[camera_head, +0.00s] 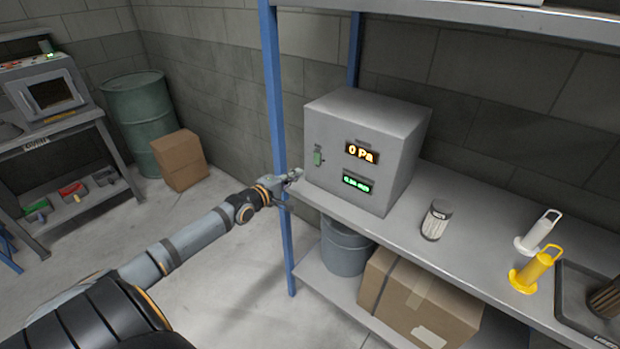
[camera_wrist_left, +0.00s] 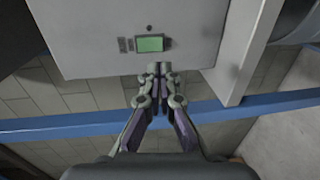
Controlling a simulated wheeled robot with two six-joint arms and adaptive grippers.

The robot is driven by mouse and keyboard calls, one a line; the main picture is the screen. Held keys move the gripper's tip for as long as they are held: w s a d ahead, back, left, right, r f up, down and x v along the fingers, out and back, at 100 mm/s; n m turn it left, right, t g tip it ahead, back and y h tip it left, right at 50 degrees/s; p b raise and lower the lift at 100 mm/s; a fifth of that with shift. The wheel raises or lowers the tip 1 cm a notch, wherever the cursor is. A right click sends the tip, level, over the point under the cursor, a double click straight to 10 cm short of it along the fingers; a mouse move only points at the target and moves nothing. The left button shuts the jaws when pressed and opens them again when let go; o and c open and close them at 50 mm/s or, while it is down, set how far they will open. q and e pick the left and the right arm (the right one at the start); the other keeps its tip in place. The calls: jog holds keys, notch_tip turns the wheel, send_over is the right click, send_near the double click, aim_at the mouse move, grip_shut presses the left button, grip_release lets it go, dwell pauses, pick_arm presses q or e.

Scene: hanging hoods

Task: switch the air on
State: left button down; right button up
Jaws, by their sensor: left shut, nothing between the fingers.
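A grey control box (camera_head: 350,118) stands on the shelf unit. Its front has an orange display (camera_head: 361,153) reading "0 Pa", a green display (camera_head: 356,183) below it, and a small green switch (camera_head: 318,158) at the left. My left gripper (camera_head: 294,175) is shut and empty, just left of the box front and slightly below the switch. In the left wrist view, the shut fingertips (camera_wrist_left: 160,68) point at a pale panel (camera_wrist_left: 95,50) with a green rectangle (camera_wrist_left: 150,44) just beyond them. I cannot tell whether they touch the panel. My right gripper is not in view.
A blue post (camera_head: 274,90) rises close behind my left gripper. A bucket (camera_head: 344,247) and carton (camera_head: 418,299) sit below.

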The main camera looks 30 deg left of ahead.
aim_at(316, 163)
pick_arm(q)
jog(key=w+b, duration=0.1)
jog(key=w, duration=0.1)
jog(key=w+b, duration=0.1)
jog(key=w, duration=0.1)
jog(key=w+f+b, duration=0.1)
jog(key=w+b, duration=0.1)
jog(key=shift+w+d, duration=0.3)
jog(key=shift+w, duration=0.4)
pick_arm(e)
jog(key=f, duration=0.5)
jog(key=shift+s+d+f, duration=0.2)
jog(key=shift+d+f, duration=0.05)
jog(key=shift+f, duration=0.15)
pick_arm(q)
jog(key=b, duration=0.2)
jog(key=f+b, duration=0.1)
jog(key=b, duration=0.1)
jog(key=shift+w+f+t, duration=0.1)
jog(key=shift+w+t, duration=0.15)
jog(key=shift+t, duration=0.05)
jog(key=shift+r+p, duration=0.35)
jog(key=shift+r, duration=0.25)
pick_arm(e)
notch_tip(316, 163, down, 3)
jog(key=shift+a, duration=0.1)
pick_arm(q)
jog(key=shift+d+f, duration=0.1)
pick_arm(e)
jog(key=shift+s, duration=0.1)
